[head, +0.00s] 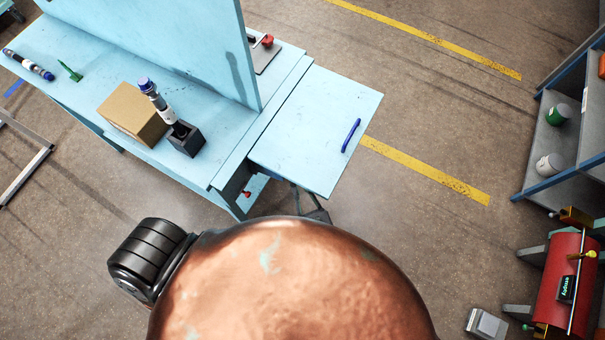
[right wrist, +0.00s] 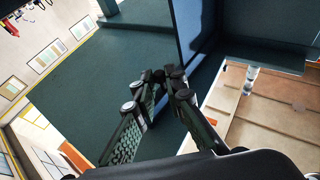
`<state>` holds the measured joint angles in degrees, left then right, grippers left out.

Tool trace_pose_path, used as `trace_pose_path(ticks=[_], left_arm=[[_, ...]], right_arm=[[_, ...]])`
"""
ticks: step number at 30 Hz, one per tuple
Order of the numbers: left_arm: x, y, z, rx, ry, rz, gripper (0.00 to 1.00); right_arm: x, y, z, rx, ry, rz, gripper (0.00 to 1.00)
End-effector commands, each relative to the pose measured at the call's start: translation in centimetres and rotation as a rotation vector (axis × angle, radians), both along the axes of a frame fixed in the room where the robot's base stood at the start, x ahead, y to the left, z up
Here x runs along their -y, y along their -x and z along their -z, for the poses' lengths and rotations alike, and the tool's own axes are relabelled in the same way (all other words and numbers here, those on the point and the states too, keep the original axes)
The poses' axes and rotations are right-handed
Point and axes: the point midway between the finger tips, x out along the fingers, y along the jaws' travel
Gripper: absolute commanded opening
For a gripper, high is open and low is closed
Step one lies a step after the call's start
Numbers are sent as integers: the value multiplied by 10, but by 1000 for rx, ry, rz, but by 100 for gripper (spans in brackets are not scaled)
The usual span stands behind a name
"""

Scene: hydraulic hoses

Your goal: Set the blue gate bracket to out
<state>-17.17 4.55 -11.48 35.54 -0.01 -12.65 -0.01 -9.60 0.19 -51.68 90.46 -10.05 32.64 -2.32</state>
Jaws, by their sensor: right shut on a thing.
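The light-blue bench (head: 75,95) has a side leaf (head: 310,125) standing out level at its right end. My right gripper's fingers (right wrist: 160,80) are beneath the dark underside in the right wrist view. They are closed together at the tips, against the lower edge of a dark-blue upright panel (right wrist: 191,30), which looks like the gate bracket. The exact grip point is hidden by the fingers. In the head view, the leaf covers most of the bracket, and dark arm parts show below its front edge. My left gripper is not in view.
A blue handle (head: 351,135) lies on the leaf. A cardboard box (head: 133,113), a black block (head: 186,139) with a hose fitting and an upright panel (head: 180,40) stand on the bench. A shelf (head: 560,130) and a red tank (head: 567,280) stand right.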

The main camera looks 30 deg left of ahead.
Motion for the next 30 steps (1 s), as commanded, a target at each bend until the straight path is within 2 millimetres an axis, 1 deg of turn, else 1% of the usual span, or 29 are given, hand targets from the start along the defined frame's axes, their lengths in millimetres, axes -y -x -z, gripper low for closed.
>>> trace_pose_path(ticks=[1,9,10,15,18,26,30], left_arm=[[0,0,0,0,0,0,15],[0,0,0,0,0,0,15],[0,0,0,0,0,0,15],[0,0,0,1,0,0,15],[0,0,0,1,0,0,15],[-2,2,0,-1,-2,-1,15],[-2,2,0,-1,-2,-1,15]], right_arm=[[-1,2,2,-3,5,-2,0],[1,1,3,-3,6,4,0],[1,1,3,-3,6,4,12],[1,0,2,-2,5,4,23],[1,0,1,-2,3,4,29],[1,1,1,-1,2,3,29],[8,6,5,-1,3,4,29]])
